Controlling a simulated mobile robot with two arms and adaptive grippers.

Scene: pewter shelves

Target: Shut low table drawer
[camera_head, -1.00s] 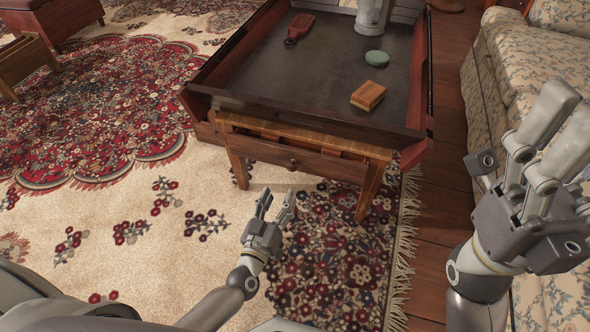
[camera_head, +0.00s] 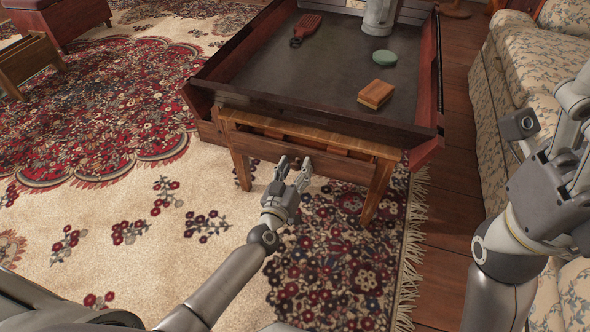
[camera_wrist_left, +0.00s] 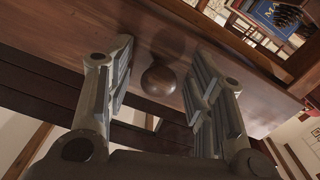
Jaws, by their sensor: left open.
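The low wooden table (camera_head: 375,150) has a drawer (camera_head: 335,166) in its near side. Dark gaps show above the drawer front, so it looks pulled out partway. Its round brown knob (camera_wrist_left: 158,78) shows in the left wrist view between the spread fingers of my left gripper (camera_wrist_left: 165,85). In the head view my left gripper (camera_head: 294,164) is open in front of the drawer and hides the knob; contact cannot be told. My right gripper (camera_head: 545,112) is open and empty at the right, beside the sofa.
The dark tray top (camera_head: 330,75) carries a sponge-like block (camera_head: 376,93), a green disc (camera_head: 383,57), a red brush-like thing (camera_head: 304,28) and a grey vessel (camera_head: 379,17). A floral sofa (camera_head: 525,65) stands right. Open patterned rug (camera_head: 110,215) lies left.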

